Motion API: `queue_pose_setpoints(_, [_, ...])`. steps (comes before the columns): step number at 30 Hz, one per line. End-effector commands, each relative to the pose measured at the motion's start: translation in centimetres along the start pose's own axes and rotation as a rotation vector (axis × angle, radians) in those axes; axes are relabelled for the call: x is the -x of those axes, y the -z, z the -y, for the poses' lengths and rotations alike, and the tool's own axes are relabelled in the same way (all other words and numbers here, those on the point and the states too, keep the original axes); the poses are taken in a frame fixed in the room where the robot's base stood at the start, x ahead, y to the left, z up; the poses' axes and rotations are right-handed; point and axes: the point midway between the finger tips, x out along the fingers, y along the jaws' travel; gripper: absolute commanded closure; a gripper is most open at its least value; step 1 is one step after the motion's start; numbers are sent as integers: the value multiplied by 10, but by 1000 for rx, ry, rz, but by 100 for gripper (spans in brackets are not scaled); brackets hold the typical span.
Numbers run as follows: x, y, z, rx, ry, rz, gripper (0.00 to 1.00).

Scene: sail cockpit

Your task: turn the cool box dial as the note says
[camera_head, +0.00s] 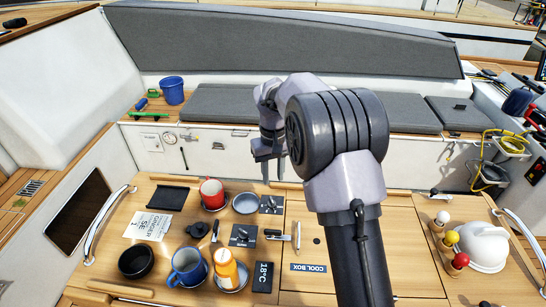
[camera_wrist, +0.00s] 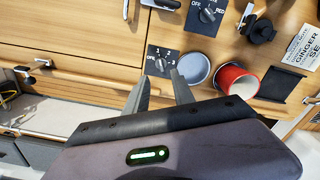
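In the wrist view a dark dial plate (camera_wrist: 160,61) is marked OFF, 1, 2, 3; its small knob sits in the middle, and its setting is hard to tell. It also shows in the head view (camera_head: 271,204), beside a grey-blue saucer. The white note (camera_head: 148,226) lies at the left; "GINGER" and a "1" can be made out, the rest is too small. It shows partly in the wrist view (camera_wrist: 304,48). The COOL BOX label (camera_head: 308,268) is on the hatch. My gripper (camera_head: 268,157) is open and empty above the dial; its fingers (camera_wrist: 160,76) point toward it.
A second dial (camera_head: 243,236) marked OFF and RED stands nearby. My arm covers part of the hatch.

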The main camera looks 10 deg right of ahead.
Motion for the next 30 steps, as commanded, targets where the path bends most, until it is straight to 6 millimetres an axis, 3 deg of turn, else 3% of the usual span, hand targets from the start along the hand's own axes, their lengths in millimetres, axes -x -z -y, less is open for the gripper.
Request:
queue_pose_setpoints(1, [19, 1, 0, 0, 0, -4, 70])
queue_pose_setpoints(3, [35, 1, 0, 0, -1, -2, 70])
queue_pose_setpoints(7, [55, 0, 0, 0, 0, -1, 70])
queue_pose_setpoints(24, [63, -2, 1, -4, 1, -6, 70])
queue_pose_setpoints(27, [80, -24, 7, -42, 13, -55, 70])
queue_pose_setpoints(29, [96, -52, 14, -87, 29, -109, 70])
queue_pose_setpoints(30, [105, -77, 20, -124, 44, -149, 70])
